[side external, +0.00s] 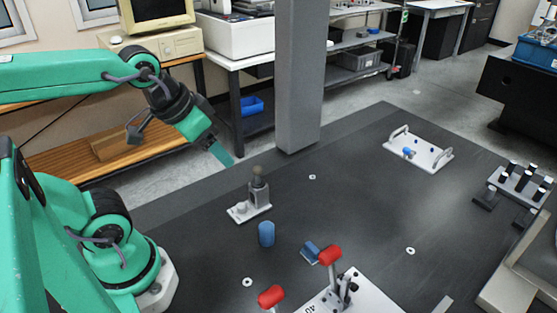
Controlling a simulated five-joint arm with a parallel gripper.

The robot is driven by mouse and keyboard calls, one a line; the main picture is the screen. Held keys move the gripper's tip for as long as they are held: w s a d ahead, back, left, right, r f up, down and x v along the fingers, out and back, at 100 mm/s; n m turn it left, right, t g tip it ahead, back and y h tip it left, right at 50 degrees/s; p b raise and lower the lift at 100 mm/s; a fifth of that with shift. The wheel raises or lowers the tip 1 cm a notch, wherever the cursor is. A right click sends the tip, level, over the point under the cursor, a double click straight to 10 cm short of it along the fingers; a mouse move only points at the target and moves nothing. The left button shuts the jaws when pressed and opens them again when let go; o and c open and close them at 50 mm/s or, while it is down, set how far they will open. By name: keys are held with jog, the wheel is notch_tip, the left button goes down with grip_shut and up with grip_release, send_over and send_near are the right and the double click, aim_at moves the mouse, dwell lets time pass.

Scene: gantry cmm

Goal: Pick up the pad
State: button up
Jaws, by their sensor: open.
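My gripper (219,153) hangs above the dark table's left rear edge, tilted down to the right. It is open and holds nothing; its far finger is hard to make out. A small blue block-like piece (311,250) with a paler edge lies on the table, just left of a red clamp handle. It may be the pad, but I cannot tell for sure. A short blue cylinder (266,233) stands upright to its left. My gripper is well apart from both, higher and farther back.
A white plate with red-handled toggle clamps (326,303) is at the front. A grey post on a pale base (259,192) stands behind the cylinder. A white handled tray (429,156) is at the back right. The table's middle (355,195) is mostly clear.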

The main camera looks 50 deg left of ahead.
jog(key=shift+w, duration=0.1)
jog(key=g, duration=0.5)
send_over(312, 247)
jog(key=shift+m, duration=0.3)
jog(key=f, duration=1.6)
jog(key=shift+a, duration=0.25)
jog(key=shift+d+f+g, duration=0.25)
jog(key=shift+f+g, duration=0.05)
jog(key=shift+f, duration=0.05)
jog(key=shift+f, duration=0.1)
jog(key=shift+f, duration=1.2)
jog(key=shift+f, duration=2.6)
